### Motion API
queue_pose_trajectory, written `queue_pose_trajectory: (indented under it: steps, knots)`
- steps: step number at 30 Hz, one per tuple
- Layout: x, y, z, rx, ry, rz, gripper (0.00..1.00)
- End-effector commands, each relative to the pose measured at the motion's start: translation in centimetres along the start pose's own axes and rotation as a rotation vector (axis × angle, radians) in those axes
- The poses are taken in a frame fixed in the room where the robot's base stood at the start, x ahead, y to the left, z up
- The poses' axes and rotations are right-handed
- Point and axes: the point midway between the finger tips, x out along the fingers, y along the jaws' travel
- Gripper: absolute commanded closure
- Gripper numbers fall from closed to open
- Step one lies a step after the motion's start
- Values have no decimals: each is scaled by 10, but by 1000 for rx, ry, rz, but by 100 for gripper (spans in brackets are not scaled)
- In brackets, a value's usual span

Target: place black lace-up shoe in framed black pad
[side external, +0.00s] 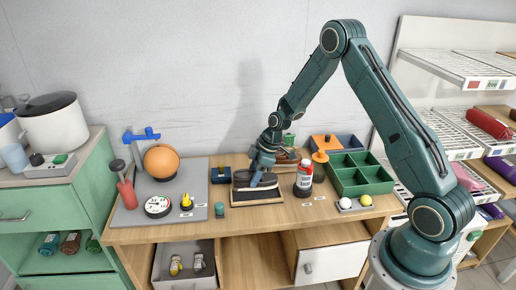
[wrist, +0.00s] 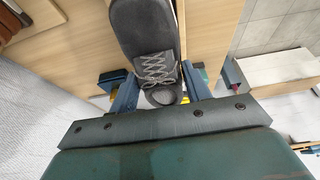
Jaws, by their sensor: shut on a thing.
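The black lace-up shoe (wrist: 150,35) fills the top middle of the wrist view, with grey laces and its heel opening toward my gripper. My gripper (wrist: 160,92) is shut on it, with one blue finger on each side of the heel end. In the side view my gripper (side external: 257,178) points down over the framed black pad (side external: 257,198), a dark pad with a light wooden rim on the table. The shoe is a dark shape there, over the pad and partly hidden by my gripper. I cannot tell whether it touches the pad.
A small teal item (side external: 219,210) and a dark blue box (side external: 220,175) are to the left. A green divided tray (side external: 358,174) is farther right. A grey board (side external: 165,192) with several objects lies left.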

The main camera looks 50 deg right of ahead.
Motion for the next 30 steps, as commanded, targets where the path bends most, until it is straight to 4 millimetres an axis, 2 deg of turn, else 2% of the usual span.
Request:
queue_pose_trajectory:
  steps: [5, 15, 29, 30]
  knots:
    - [8, 0, 4, 1, -1, -2, 78]
    - [38, 0, 16, 0, -1, -1, 78]
    - [42, 0, 18, 0, 0, 0, 78]
    - [42, 0, 18, 0, -1, 0, 46]
